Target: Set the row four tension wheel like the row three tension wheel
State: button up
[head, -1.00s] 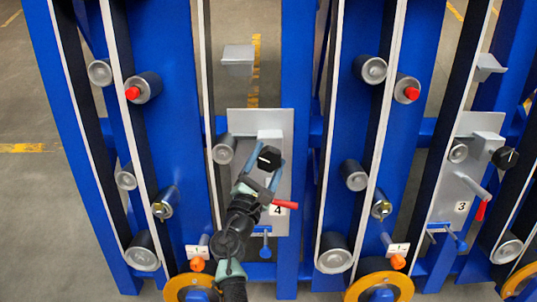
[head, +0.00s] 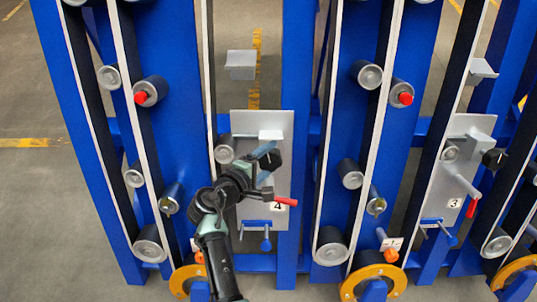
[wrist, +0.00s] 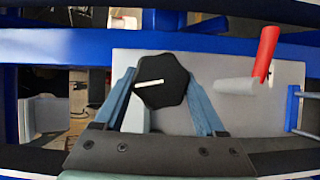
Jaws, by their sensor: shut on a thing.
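The row four tension wheel (head: 274,161) is a black lobed knob on the grey plate marked 4 (head: 250,190). My gripper (head: 269,161) reaches it from the lower left and is shut on it. In the wrist view the wheel (wrist: 172,92) sits between the two blue fingers of my gripper (wrist: 161,82). Its white pointer line lies nearly level in that view, tilted slightly. The row three tension wheel (head: 494,160) is a similar black knob on the plate marked 3 (head: 450,180) at the right. Its pointer is too small to read surely.
A red-handled lever (head: 284,202) sticks out below the row four wheel, close to my wrist; it also shows in the wrist view (wrist: 266,52). Blue uprights and belts flank the plate.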

jog(key=shift+m+g+p, duration=0.35)
jog(key=shift+m+g, duration=0.05)
jog(key=shift+m, duration=0.4)
jog(key=o, duration=1.3)
jog(key=shift+s+r, duration=0.1)
jog(key=p+v, duration=0.2)
jog(key=v, duration=1)
jog(key=shift+s+a+r, duration=0.15)
jog(key=shift+s+r, duration=0.15)
